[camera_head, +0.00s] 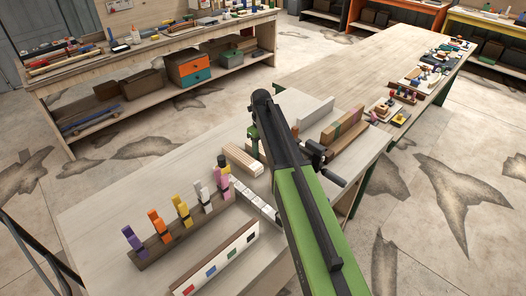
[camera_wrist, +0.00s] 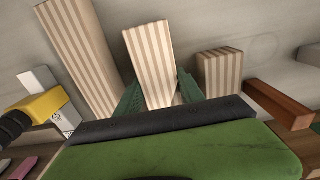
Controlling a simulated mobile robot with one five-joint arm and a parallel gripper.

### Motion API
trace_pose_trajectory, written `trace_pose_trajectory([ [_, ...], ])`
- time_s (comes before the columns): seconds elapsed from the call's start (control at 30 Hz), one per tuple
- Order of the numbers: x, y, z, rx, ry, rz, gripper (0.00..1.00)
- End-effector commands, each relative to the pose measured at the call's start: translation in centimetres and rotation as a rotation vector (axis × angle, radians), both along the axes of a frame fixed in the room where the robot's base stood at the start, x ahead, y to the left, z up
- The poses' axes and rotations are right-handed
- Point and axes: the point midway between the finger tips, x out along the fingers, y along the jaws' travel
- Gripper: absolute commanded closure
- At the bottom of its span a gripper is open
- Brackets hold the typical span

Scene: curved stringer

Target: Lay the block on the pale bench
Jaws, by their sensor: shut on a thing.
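A light block with tan stripes (camera_wrist: 152,58) is between the green fingers of my gripper (camera_wrist: 160,97) in the wrist view. The fingers are shut on it, one along each side. In the head view my gripper (camera_head: 254,141) is over the pale bench (camera_head: 110,205), and my arm hides most of it and the held block. I cannot tell whether the block touches the bench top. A longer striped block (camera_wrist: 78,55) lies left of the held one; it also shows in the head view (camera_head: 240,160). A shorter striped block (camera_wrist: 220,72) sits to the right.
A rack of coloured figures (camera_head: 165,240) and a white strip with coloured squares (camera_head: 215,262) occupy the bench's front. A reddish-brown block (camera_wrist: 282,105) lies at right. The bench's left part is clear.

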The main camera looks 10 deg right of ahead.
Motion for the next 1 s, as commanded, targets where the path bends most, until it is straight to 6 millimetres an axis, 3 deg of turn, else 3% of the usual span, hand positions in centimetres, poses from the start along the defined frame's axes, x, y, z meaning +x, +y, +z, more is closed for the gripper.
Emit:
trace_pose_trajectory([
  [0.1,0.0,0.0,-0.5,0.0,0.0,0.0,1.0],
  [0.13,0.0,0.0,-0.3,0.0,0.0,0.0,0.51],
  [0.27,0.0,0.0,-0.3,0.0,0.0,0.001,0.34],
  [0.67,0.0,0.1,0.2,0.0,0.0,0.001,0.33],
  [0.87,0.0,0.1,2.9,0.0,0.0,0.001,0.33],
  [1.0,0.0,0.1,6.0,0.0,0.0,0.001,0.33],
])
